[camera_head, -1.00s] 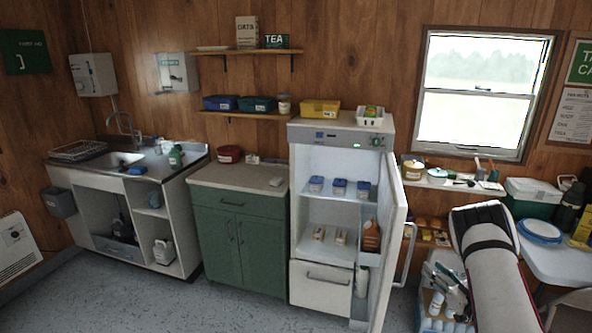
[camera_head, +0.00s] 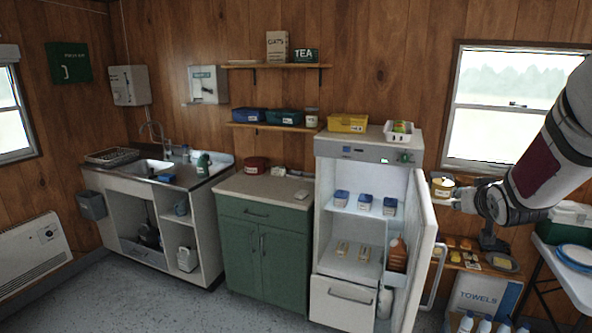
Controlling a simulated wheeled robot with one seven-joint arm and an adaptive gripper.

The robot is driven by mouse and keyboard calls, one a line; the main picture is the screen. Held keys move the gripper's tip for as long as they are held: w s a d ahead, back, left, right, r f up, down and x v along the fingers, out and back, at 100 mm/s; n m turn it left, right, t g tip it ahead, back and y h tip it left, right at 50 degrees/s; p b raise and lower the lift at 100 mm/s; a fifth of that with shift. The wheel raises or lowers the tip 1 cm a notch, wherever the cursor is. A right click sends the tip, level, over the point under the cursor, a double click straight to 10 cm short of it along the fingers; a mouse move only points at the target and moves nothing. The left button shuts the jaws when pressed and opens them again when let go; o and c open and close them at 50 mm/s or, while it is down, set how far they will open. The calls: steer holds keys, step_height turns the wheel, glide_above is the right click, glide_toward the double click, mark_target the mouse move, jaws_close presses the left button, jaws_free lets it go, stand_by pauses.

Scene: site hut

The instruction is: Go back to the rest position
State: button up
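My arm reaches in from the right edge in the head view, grey and white with a dark red band. Its wrist is in front of the wall shelf, to the right of the open fridge door (camera_head: 418,255). My gripper (camera_head: 458,197) is small and partly lost against the shelf and the yellow-lidded tin (camera_head: 442,186), so its fingers cannot be made out clearly. I see nothing plainly held. The white fridge (camera_head: 335,146) stands open, with several blue-lidded tubs on its upper shelf and small packs on the shelf below.
A green cabinet (camera_head: 250,255) and a sink unit (camera_head: 205,230) stand left of the fridge. A white folding table (camera_head: 570,285) is at the right, with a towels box (camera_head: 480,295) and bottles low beside it. The floor in front of the cabinets is clear.

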steer(key=s+a+r+g+y, duration=0.1)
steer(key=s+a+r+g, duration=0.15)
steer(key=s+a, duration=0.55)
steer(key=s+a+r+g+y, duration=0.1)
steer(key=s+a+r, duration=0.2)
steer(key=s+a, duration=0.45)
steer(key=s+a+f+n+g+y, duration=0.1)
steer(key=s+a, duration=0.2)
steer(key=s, duration=0.7)
steer(key=s+a+f+n+g+y, duration=0.1)
steer(key=s+a+g, duration=0.1)
steer(key=s, duration=0.7)
steer(key=shift+s+a+f, duration=0.15)
steer(key=shift+s+a, duration=0.25)
steer(key=shift+a, duration=0.35)
